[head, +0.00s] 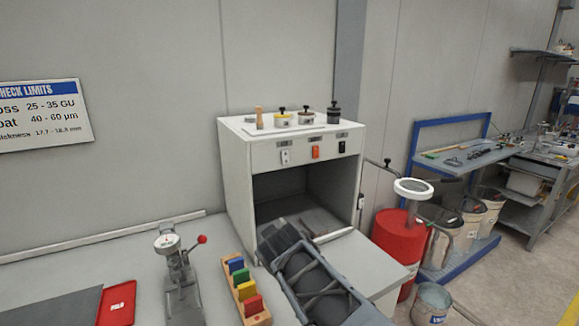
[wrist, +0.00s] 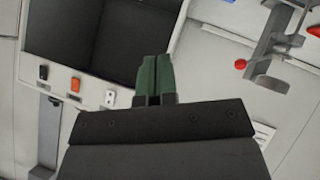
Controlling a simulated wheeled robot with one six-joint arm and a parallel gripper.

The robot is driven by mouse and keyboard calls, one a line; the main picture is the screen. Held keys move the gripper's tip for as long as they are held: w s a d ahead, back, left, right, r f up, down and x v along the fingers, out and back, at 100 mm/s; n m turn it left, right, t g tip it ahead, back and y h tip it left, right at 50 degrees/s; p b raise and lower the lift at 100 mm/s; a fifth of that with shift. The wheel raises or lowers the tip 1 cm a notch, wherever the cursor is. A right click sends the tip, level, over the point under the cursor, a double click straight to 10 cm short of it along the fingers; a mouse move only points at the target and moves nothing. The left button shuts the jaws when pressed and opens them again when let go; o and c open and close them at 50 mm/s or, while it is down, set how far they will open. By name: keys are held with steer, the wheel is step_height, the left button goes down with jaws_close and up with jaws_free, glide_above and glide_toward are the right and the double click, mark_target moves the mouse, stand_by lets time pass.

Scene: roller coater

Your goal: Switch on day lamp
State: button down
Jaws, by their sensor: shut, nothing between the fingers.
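A white light booth (head: 240,185) stands on the bench with an open dark front. Its upper front panel carries a row of three rocker switches: a white switch (head: 285,157), an orange switch (head: 315,152) and a black switch (head: 342,147). Small labels sit above them, too small to read. In the wrist view, which is turned over, the white switch (wrist: 109,98), orange switch (wrist: 75,84) and black switch (wrist: 43,72) lie left of my gripper. My gripper (wrist: 153,80) is shut and empty, its green fingers apart from the switches. In the head view my arm hides the fingertips.
Several small pots and tools (head: 283,116) stand on the booth top. A gauge stand with a red knob (head: 202,239) and a rack of coloured blocks (head: 243,286) stand on the bench left of my arm. A red drum (head: 398,240) is at the right.

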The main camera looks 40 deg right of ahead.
mark_target(286, 163)
steer(key=w+d+r+n+t+y, duration=0.2)
steer(key=d+r+n+t, duration=0.5)
steer(key=d+r+n, duration=0.6)
steer(key=shift+w+n+y+b, duration=0.3)
steer(key=shift+n, duration=0.8)
steer(key=w, duration=0.4)
steer(key=w+d+f+p, duration=0.1)
steer(key=w, duration=0.8)
steer(key=shift+w+d+f, duration=0.3)
steer(key=shift+w+d, duration=0.1)
